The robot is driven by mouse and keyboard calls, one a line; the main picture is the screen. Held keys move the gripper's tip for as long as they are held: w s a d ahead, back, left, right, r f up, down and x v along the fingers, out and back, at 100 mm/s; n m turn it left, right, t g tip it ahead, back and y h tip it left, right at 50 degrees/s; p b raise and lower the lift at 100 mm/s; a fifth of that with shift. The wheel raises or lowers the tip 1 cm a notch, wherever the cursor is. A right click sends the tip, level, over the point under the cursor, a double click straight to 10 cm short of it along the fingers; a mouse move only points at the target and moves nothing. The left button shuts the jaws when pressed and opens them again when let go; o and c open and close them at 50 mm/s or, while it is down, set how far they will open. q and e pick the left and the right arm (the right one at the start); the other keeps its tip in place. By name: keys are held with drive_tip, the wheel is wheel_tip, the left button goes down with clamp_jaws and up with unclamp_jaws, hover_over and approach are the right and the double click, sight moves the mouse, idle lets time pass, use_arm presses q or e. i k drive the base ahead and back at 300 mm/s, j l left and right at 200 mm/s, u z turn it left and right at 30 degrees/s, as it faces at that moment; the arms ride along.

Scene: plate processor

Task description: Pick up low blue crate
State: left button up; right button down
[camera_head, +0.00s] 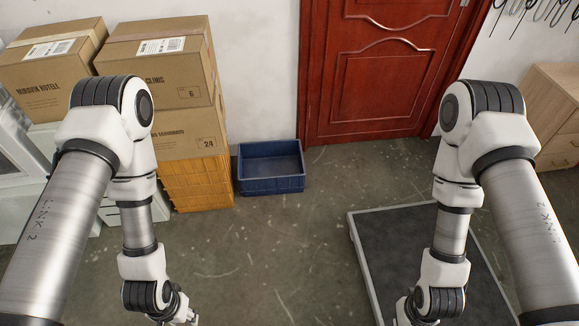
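The low blue crate (271,185) stands upright on the floor against the wall, just left of the red door. It looks empty inside. My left gripper (188,318) is at the bottom edge of the view, well in front of the crate and to its left, and mostly cut off. My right gripper (402,318) is at the bottom edge to the right, also mostly cut off. Neither gripper touches the crate. Their fingers do not show clearly enough to tell their state.
A yellow crate (198,185) with stacked cardboard boxes (180,85) stands directly left of the blue crate. A dark platform with a pale frame (400,245) lies on the floor at right. A wooden cabinet (555,100) is far right. The floor before the blue crate is clear.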

sight(273, 168)
drive_tip(key=u, duration=0.2)
drive_tip(key=i+j, duration=0.3)
drive_tip(key=i, duration=0.25)
drive_tip(key=i+j, duration=0.35)
drive_tip(key=i, duration=0.2)
drive_tip(key=i+j, duration=0.3)
drive_tip(key=i, duration=0.2)
